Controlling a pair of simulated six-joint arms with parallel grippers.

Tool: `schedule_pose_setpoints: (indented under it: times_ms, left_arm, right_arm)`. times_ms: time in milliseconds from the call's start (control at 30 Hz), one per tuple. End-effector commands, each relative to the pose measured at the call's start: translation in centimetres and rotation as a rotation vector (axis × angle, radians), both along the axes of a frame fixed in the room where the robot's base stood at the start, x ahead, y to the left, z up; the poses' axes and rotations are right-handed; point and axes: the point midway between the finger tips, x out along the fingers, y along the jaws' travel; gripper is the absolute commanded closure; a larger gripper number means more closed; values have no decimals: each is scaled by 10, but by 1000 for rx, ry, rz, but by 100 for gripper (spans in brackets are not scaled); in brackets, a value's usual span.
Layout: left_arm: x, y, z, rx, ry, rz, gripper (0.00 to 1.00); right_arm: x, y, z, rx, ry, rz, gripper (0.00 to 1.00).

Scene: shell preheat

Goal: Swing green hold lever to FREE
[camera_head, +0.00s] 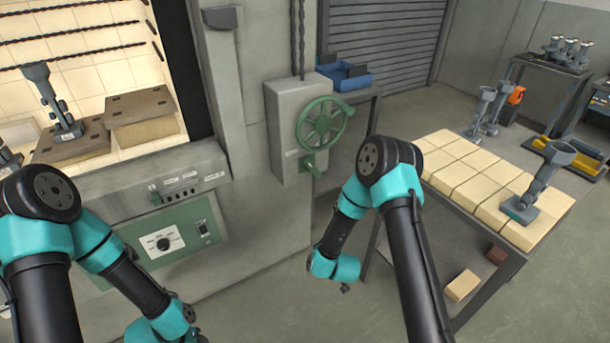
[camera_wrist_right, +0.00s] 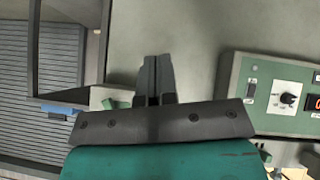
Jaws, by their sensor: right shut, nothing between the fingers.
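The green lever (camera_head: 310,163) sits low on the grey wall box, just below the green handwheel (camera_head: 325,122). A small label is beside it, too small to read. My right gripper (camera_head: 345,289) hangs below and to the right of the lever, well apart from it. In the right wrist view its fingers (camera_wrist_right: 154,80) are together and empty. A small green part (camera_wrist_right: 115,103) shows left of the fingers there, partly hidden; I cannot tell if it is the lever. My left arm is at the lower left; its gripper is out of view.
The green control panel (camera_head: 172,240) is on the furnace front, left of the box. A table with pale blocks (camera_head: 455,165) and a grey shell tree (camera_head: 540,182) stands to the right. A chain (camera_head: 298,35) hangs above the box. The floor below the box is clear.

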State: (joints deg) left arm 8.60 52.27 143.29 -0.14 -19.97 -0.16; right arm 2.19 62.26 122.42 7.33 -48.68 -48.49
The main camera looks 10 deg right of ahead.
Motion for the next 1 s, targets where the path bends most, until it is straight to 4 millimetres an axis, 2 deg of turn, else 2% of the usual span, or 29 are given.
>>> schedule_pose_setpoints:
  times_ms: [33,200,500,800,1000]
  left_arm:
    - [0,0,0,0,0,0,57]
    - [0,0,0,0,0,0,57]
    - [0,0,0,0,0,0,57]
    - [0,0,0,0,0,0,57]
    - [0,0,0,0,0,0,57]
  right_arm:
    - [16,3,1,-52,-58,26,100]
    - [63,11,11,-258,-250,101,100]
    - [128,27,37,-677,-528,163,100]
    - [170,47,71,-1143,-703,125,100]
    - [183,61,93,-1455,-742,48,100]
